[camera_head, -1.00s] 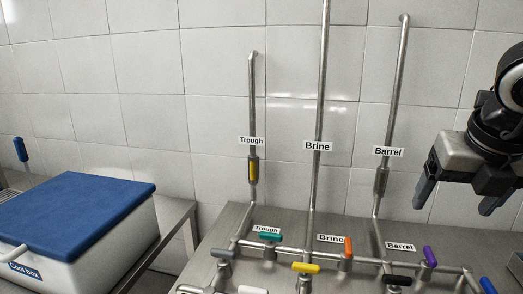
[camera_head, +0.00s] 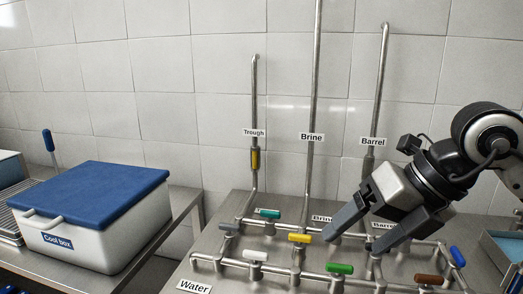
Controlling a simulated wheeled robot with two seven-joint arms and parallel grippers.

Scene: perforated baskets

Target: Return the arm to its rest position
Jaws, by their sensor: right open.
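My right gripper (camera_head: 352,236) reaches in from the right in the head view. Its two grey fingers are spread apart with nothing between them, pointing down and left. It hangs in front of the pipe manifold on the steel table and hides part of it, including part of the Brine and Barrel labels on the table. Coloured valve handles show around it: yellow (camera_head: 300,238), green (camera_head: 339,268), teal (camera_head: 269,213), white (camera_head: 255,255), brown (camera_head: 429,280) and blue (camera_head: 457,256). I cannot tell whether the fingers touch any pipe. My left gripper is not in view.
A white cool box (camera_head: 82,243) with a blue lid (camera_head: 95,200) stands on a steel bench at the left. Upright pipes labelled Trough (camera_head: 254,132), Brine (camera_head: 311,137) and Barrel (camera_head: 373,141) rise along the tiled wall. A grey tray (camera_head: 507,250) shows at the right edge.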

